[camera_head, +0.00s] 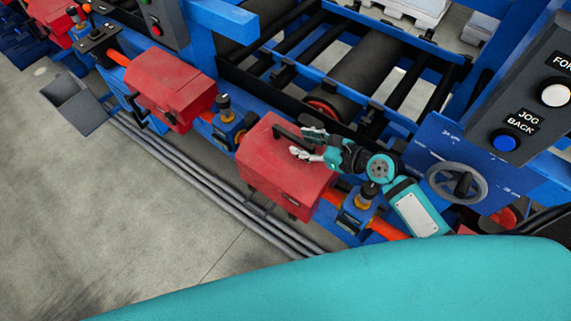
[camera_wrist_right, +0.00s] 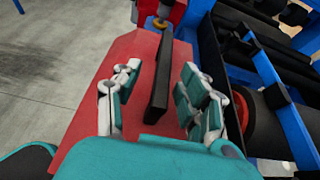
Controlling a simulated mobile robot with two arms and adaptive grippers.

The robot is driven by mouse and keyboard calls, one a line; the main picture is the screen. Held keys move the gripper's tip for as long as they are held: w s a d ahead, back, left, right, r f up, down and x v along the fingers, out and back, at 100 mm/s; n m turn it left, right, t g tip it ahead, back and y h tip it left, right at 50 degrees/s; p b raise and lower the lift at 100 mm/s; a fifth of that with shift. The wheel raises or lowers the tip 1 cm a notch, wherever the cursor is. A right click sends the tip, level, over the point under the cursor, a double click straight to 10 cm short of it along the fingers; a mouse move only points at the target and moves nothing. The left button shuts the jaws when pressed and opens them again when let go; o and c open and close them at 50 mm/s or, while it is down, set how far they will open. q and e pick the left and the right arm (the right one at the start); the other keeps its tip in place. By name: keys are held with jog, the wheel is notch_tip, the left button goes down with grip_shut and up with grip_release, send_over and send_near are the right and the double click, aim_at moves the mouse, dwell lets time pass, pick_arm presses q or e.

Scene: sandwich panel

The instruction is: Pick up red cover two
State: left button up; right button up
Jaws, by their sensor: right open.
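A red box-shaped cover (camera_head: 283,178) with a black bar handle (camera_head: 289,137) on its top sits on the blue machine frame near the middle of the head view. My right gripper (camera_head: 306,145) is over this cover, at the handle. In the right wrist view, my right gripper (camera_wrist_right: 158,82) is open, with its fingers on either side of the black handle (camera_wrist_right: 160,80) and the red cover (camera_wrist_right: 118,62) beneath. Whether the fingers touch the handle cannot be told. Another red cover (camera_head: 170,92) is further left. My left gripper is not in view.
A third red cover (camera_head: 50,12) is at the upper left. Black rollers (camera_head: 350,75) lie behind the covers. A handwheel (camera_head: 457,183) and a button panel (camera_head: 530,110) stand at right. Grey pipes (camera_head: 200,175) run along the front.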

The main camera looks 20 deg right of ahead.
aim_at(293, 139)
jog(key=x, duration=0.4)
jog(key=shift+w+p, duration=0.2)
jog(key=shift+p, duration=0.1)
jog(key=shift+d, duration=0.1)
grip_shut()
jog(key=shift+r, duration=0.1)
jog(key=shift+r, duration=0.1)
